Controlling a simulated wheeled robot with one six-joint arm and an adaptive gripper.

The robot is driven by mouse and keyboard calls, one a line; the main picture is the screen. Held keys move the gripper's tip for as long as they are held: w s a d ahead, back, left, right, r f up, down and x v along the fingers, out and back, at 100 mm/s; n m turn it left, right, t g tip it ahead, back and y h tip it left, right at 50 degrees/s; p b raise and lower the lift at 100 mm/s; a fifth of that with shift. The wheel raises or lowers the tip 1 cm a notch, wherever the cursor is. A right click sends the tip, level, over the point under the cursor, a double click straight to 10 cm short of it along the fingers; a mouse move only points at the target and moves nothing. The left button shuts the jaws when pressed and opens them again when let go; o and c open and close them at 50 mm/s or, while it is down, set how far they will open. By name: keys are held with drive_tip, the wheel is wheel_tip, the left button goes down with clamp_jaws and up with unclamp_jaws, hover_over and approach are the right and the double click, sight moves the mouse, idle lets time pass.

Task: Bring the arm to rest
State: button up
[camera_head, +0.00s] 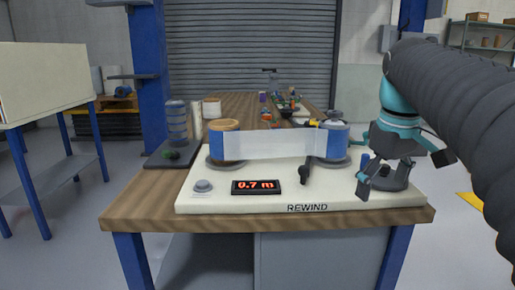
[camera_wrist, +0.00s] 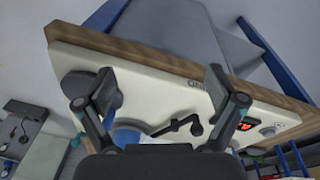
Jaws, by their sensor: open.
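My arm (camera_head: 455,110) reaches in from the right in the head view. My gripper (camera_head: 376,182) hangs over the right end of the cream rewind board (camera_head: 240,202), near the right roller. In the wrist view my gripper (camera_wrist: 152,88) has its two fingers wide apart with nothing between them. A pale film (camera_head: 268,145) spans from the left roller (camera_head: 225,142) to the blue right roller (camera_head: 332,141). I cannot tell whether a fingertip touches the board.
A dark tray (camera_head: 168,158) with a spool stack is at left. Small objects stand farther back.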

drive_tip(key=s+a+f+m+t, duration=0.2)
drive_tip(key=s+a+f, duration=0.2)
drive_tip(key=s+f, duration=0.3)
drive_tip(key=s+a+f+m+t, duration=0.2)
drive_tip(key=s+a+f, duration=0.2)
drive_tip(key=s+f, duration=0.4)
drive_tip(key=shift+f+m, duration=0.3)
drive_tip(key=shift+f, duration=1.75)
